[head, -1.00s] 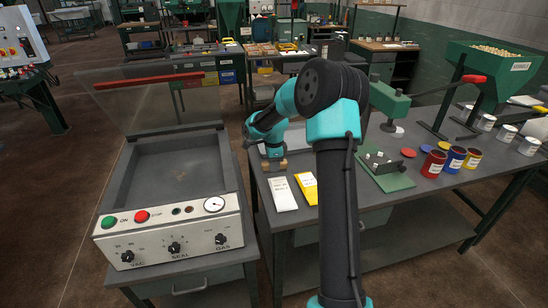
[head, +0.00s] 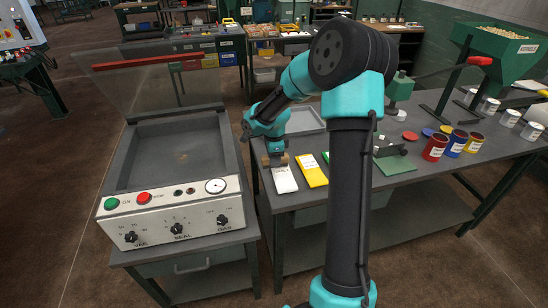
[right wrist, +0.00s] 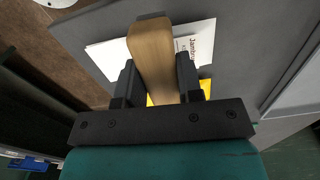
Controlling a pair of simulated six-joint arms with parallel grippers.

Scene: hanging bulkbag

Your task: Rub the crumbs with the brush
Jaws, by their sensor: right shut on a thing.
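My right gripper (head: 275,160) is shut on the brush (right wrist: 152,62). In the right wrist view the brush's wooden handle stands between the dark fingers; its bristles are hidden. In the head view the gripper and brush are small, over the back end of the white card at the bench's left edge. A faint brown patch, perhaps the crumbs (head: 183,156), lies on the floor of the open grey chamber of the sealing machine (head: 172,207), left of my gripper. My left gripper is not in view.
A white card (head: 285,179) and a yellow card (head: 312,170) lie on the bench (head: 410,190). A clear lid with a red bar (head: 148,61) stands raised behind the chamber. Paint cans (head: 434,147) stand at right. A gap separates machine and bench.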

